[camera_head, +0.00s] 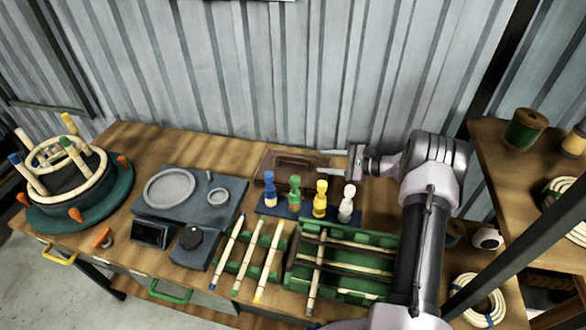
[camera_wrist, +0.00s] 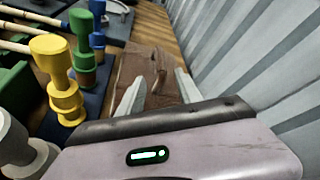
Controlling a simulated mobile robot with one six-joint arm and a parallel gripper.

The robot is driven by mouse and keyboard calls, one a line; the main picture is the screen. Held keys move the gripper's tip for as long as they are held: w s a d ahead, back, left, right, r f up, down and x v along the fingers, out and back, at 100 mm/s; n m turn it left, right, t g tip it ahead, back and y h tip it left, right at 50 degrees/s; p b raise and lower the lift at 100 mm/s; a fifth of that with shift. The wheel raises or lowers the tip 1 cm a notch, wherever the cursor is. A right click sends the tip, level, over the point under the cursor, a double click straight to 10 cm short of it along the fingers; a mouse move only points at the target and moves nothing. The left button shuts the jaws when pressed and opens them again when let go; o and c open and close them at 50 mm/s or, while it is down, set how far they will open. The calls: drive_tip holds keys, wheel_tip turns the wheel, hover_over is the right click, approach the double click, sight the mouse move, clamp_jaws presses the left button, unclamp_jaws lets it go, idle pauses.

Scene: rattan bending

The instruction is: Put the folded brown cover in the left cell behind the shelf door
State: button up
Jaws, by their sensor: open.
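The folded brown cover (camera_head: 268,163) lies flat at the back of the workbench, near the corrugated wall, with a raised darker strip on top. It also shows in the wrist view (camera_wrist: 140,65), ahead of and between my fingers. My gripper (camera_head: 329,163) is open, its two fingers pointing left at the cover's right end. In the wrist view my gripper (camera_wrist: 159,75) has its fingers apart with part of the cover seen between them. Whether they touch it I cannot tell. No shelf door or left cell can be made out.
Blue, green, yellow (camera_head: 320,200) and white pegs stand on a dark strip just in front of the cover. A green rack (camera_head: 345,283) and loose rods lie nearer. A dark plate with rings (camera_head: 238,190) is left. A wooden shelf (camera_head: 505,150) with spools and coils stands right.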

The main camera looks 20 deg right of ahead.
sight(302, 161)
drive_tip(key=b+x, duration=0.3)
drive_tip(key=x, duration=0.9)
drive_tip(key=shift+f+b, duration=0.2)
drive_tip(key=shift+b, duration=0.15)
drive_tip(key=shift+w, duration=0.15)
drive_tip(key=shift+r, duration=0.15)
drive_tip(key=shift+c, duration=1)
clamp_jaws()
